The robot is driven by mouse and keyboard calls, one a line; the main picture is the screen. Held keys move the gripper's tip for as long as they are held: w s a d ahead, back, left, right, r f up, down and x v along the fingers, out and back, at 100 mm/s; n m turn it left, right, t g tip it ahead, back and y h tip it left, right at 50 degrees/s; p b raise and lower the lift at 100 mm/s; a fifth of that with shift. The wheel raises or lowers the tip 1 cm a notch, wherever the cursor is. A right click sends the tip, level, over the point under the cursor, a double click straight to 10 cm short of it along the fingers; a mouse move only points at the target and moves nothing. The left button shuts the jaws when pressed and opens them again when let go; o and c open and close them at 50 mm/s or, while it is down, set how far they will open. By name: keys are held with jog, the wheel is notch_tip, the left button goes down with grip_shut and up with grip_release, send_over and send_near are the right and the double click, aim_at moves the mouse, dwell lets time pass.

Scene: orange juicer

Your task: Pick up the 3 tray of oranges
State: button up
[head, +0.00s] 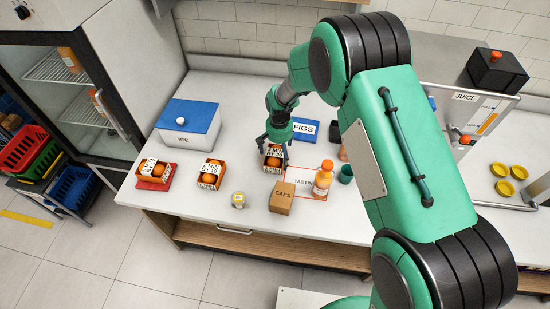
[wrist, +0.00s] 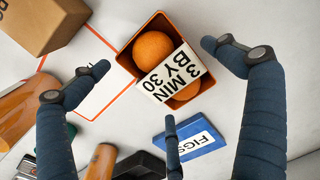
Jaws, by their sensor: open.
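A small orange tray of oranges (wrist: 125,58) sits below my open gripper (wrist: 156,66) in the wrist view. Its white label reads "3 MIN BY 30", and oranges show on both sides of it. The fingers are spread around the tray, apart from it, and hold nothing. In the head view the same tray (head: 272,168) stands on the white counter, partly hidden by my gripper (head: 274,144) just above it. Two similar labelled trays of oranges stand to the left, one at the far left (head: 153,183) and one in the middle (head: 209,184).
A brown CAPS box (head: 281,203), an orange bottle (head: 323,180) and a teal cup (head: 346,174) stand to the right. A blue FIGS item (head: 306,129) is behind. A blue-lidded box (head: 187,123) stands back left; a small jar (head: 239,200) is in front.

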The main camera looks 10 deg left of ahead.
aim_at(279, 153)
dwell(0.3)
jog(key=c, duration=1.2)
jog(key=shift+r, duration=0.1)
jog(key=shift+r+p, duration=0.6)
jog(key=shift+r, duration=4.3)
